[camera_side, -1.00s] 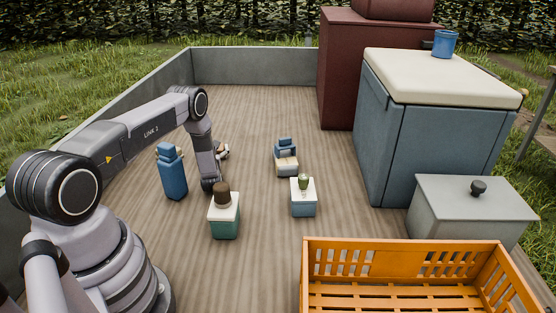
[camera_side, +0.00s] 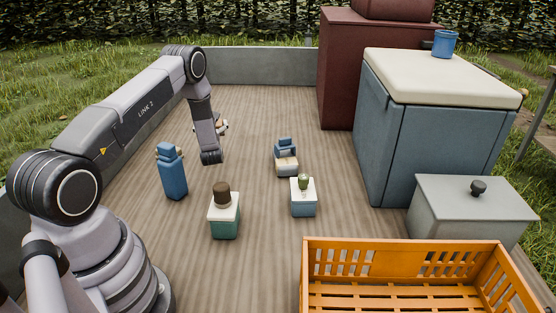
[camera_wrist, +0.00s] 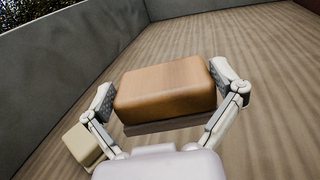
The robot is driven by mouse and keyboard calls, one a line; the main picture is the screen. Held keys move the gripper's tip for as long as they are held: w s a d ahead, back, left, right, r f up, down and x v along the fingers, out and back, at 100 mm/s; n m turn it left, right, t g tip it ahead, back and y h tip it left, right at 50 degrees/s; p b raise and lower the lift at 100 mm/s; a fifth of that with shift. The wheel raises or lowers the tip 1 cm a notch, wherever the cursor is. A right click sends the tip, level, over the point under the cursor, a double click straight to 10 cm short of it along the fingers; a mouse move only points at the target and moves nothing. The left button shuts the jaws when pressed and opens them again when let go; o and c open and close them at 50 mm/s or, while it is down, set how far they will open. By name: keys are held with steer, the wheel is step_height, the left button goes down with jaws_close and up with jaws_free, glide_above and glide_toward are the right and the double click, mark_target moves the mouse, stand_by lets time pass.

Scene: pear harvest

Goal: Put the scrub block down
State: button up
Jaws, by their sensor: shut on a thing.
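The scrub block (camera_wrist: 165,88), with a brown wooden top and a darker underside, sits between both fingers of my gripper (camera_wrist: 168,98) in the wrist view. The fingers press on its left and right ends. In the side view my gripper (camera_side: 222,127) is near the middle-left of the deck, behind the blue bottle. Most of the block is hidden there by my wrist. It appears held above the wooden deck (camera_side: 255,110).
A blue bottle (camera_side: 173,175) stands to the left. An orange crate (camera_side: 405,247) is at front right. The deck's back is clear.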

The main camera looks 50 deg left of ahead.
steer(key=s+d+n+g+y, duration=0.25)
steer(key=d+n+g, duration=0.4)
steer(key=d, duration=0.75)
steer(key=f, duration=0.1)
steer(key=s+f+g, duration=0.1)
steer(key=f, duration=0.1)
steer(key=d+f+g, duration=0.1)
steer(key=f, duration=0.1)
steer(key=shift+s+f+m, duration=0.25)
steer(key=shift+m, duration=0.1)
steer(key=shift+f, duration=2)
steer(key=o, duration=0.8)
steer(key=shift+f, duration=0.15)
steer(key=shift+o, duration=0.2)
